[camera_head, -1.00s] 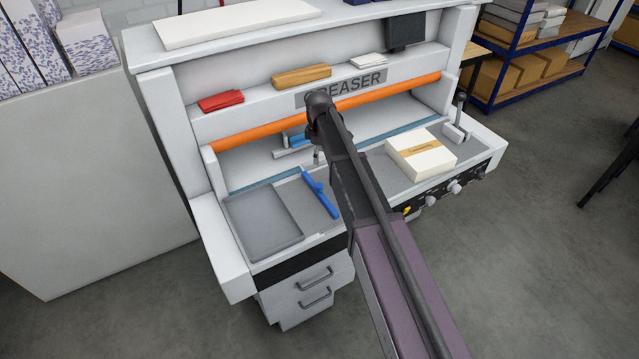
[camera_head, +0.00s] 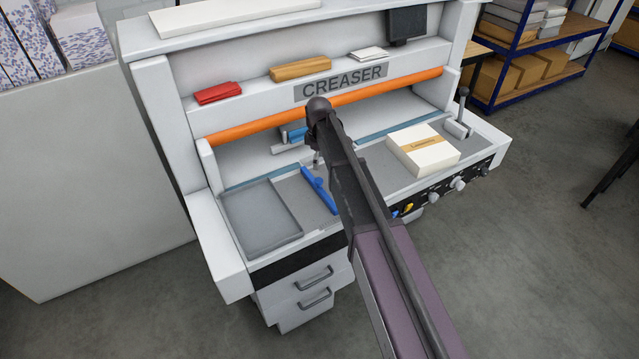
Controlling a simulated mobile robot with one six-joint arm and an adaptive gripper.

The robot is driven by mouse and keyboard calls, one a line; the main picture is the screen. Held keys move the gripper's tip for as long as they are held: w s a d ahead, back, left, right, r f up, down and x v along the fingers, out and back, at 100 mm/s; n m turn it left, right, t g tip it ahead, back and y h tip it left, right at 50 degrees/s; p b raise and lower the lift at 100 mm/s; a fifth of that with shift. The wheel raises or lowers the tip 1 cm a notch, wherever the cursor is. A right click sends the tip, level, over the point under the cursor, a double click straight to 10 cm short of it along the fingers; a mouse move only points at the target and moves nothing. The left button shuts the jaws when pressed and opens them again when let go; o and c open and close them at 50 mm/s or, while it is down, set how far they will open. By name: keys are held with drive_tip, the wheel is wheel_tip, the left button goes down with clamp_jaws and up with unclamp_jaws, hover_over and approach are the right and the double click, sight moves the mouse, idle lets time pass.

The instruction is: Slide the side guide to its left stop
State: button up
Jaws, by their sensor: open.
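A blue-and-grey slide (camera_head: 291,147), which looks like the side guide, sits on the creaser bed below the orange bar. Its right part is hidden behind my arm, so I cannot see its full travel or its stops. My gripper (camera_head: 317,159) is mostly hidden behind my arm. Only a small grey tip shows, close to the right end of the guide. The gripper is open. Whether it touches the guide cannot be told.
A blue hand tool (camera_head: 319,190) lies on the front table beside a grey tray (camera_head: 262,217). A banded white paper stack (camera_head: 422,150) and a lever (camera_head: 461,112) are to the right. The orange bar (camera_head: 250,130) spans above the bed. A red cloth (camera_head: 218,93) lies on the ledge.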

sight(319, 180)
drive_tip(key=shift+f+b, duration=4)
drive_tip(key=shift+f, duration=0.35)
drive_tip(key=shift+c, duration=0.2)
clamp_jaws()
